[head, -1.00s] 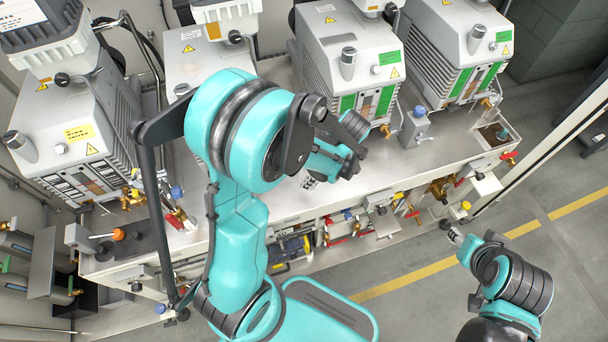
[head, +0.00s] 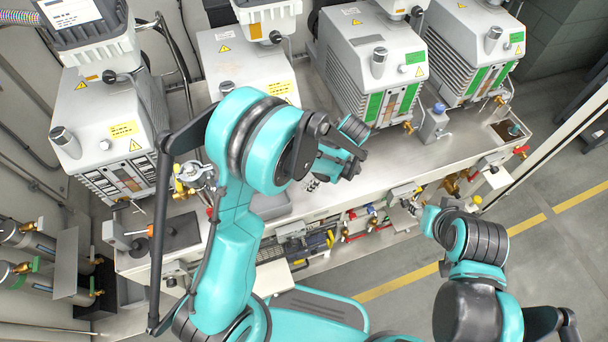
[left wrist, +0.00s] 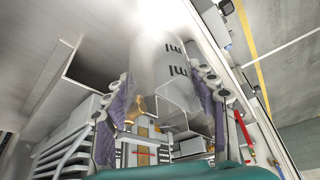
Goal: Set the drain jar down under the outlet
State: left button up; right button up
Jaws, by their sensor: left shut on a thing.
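My left gripper (head: 314,183) hangs over the steel bench, mostly hidden behind my own wrist in the head view. In the left wrist view its two fingers with purple pads (left wrist: 163,98) are shut on the drain jar (left wrist: 170,62), a pale, see-through vessel with "ml" marks. The jar cannot be made out in the head view. Brass fittings show behind the jar in the wrist view; I cannot tell which is the outlet. A pump with a brass front tap (head: 408,127) stands right of the gripper. My right gripper (head: 410,207) is at the bench's front edge, its fingers too small to read.
Several grey vacuum pumps stand in a row, including one at the left (head: 105,130) and one at the far right (head: 465,55). A small grey box with a blue knob (head: 435,122) stands on the steel bench (head: 375,165). Valves and red handles line the bench front.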

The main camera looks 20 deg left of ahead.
aim_at(311, 178)
pick_arm(q)
jog(key=shift+f, duration=0.1)
jog(key=shift+s+a+f, duration=0.15)
jog(key=shift+a+f, duration=0.05)
jog(key=shift+a, duration=0.05)
jog(key=shift+w+d+f+b, duration=0.15)
jog(key=shift+w+f+b, duration=0.2)
jog(key=shift+w+f, duration=0.25)
pick_arm(e)
jog(key=shift+w+a+f, duration=0.4)
jog(key=shift+w+a, duration=0.1)
jog(key=shift+a, duration=0.05)
pick_arm(q)
jog(key=shift+n, duration=0.3)
pick_arm(e)
jog(key=shift+w, duration=0.1)
